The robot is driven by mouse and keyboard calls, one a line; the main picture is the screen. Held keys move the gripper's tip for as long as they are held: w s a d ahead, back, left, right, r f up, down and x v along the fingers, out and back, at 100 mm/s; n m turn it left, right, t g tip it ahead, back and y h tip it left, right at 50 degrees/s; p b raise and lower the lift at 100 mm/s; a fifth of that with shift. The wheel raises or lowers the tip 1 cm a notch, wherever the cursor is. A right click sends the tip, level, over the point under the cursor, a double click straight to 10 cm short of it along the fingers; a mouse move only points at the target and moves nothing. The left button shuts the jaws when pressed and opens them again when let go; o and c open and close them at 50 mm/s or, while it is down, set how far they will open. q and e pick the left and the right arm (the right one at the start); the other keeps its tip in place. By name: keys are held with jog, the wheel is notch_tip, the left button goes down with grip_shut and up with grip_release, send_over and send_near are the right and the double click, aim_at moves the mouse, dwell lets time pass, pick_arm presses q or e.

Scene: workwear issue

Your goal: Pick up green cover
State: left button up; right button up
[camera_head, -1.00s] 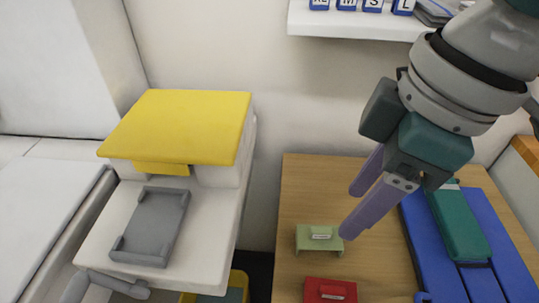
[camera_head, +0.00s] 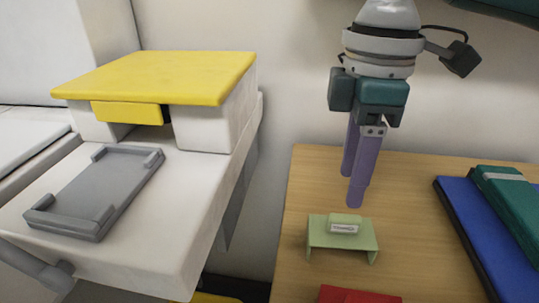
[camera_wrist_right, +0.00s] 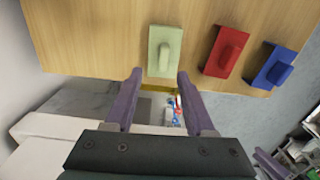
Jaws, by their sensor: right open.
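The green cover (camera_head: 342,238) is a pale green plate with short legs and a small labelled handle block on top. It stands on the wooden table near its left edge. My right gripper (camera_head: 356,192) points down above and just behind it, with purple fingers, open and empty. In the right wrist view the green cover (camera_wrist_right: 164,50) lies ahead of and between the two open fingertips (camera_wrist_right: 158,74), apart from them.
A red cover (camera_head: 355,294) stands in front of the green one, and a blue cover (camera_wrist_right: 274,66) shows beyond it in the wrist view. Blue and green folded garments (camera_head: 470,230) lie at right. A white unit with a yellow top (camera_head: 160,75) and grey tray (camera_head: 100,190) stands left.

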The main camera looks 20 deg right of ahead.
aim_at(346, 217)
jog(key=f, duration=0.2)
jog(key=s+f+b, duration=0.1)
jog(key=f, duration=0.1)
jog(key=shift+f, duration=0.1)
jog(key=shift+w+f, duration=0.1)
jog(key=shift+f, duration=0.4)
grip_shut()
dwell(0.9)
